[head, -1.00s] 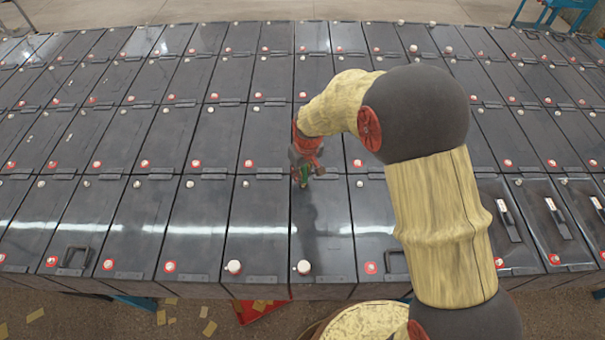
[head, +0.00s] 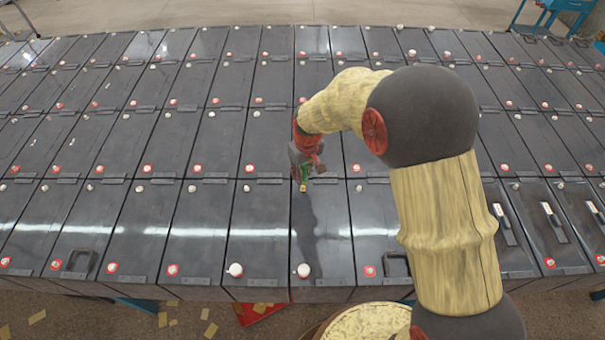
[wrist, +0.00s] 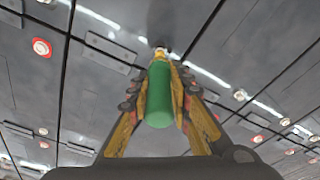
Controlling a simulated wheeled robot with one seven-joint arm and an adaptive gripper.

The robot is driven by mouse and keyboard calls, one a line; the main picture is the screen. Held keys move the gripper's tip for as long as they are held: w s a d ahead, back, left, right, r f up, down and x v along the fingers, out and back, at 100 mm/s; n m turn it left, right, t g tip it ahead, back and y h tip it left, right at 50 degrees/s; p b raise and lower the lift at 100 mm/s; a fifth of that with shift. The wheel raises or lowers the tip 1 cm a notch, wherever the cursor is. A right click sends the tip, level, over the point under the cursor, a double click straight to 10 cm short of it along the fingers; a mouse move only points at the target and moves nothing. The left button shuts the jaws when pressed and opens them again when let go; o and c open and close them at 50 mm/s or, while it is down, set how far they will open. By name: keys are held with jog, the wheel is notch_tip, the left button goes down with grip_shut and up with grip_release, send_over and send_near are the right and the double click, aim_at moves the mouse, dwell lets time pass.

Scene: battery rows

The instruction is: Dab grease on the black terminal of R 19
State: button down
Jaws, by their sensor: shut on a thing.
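My gripper (head: 304,174) is shut on a green cylindrical grease applicator (wrist: 158,98). In the head view the applicator (head: 304,171) hangs down over the far end of a front-row battery (head: 322,235). My gripper hides that battery's far terminal there. Its near end has a white-capped terminal (head: 303,270). No label reading R 19 is legible.
Rows of dark batteries fill the view, with red-ringed terminals (head: 172,270) and plain pale ones. White-handled items (head: 551,214) lie on batteries at right. A red object (head: 255,312) lies on the floor in front.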

jog(key=shift+r+p, duration=1.1)
jog(key=shift+r, duration=1.1)
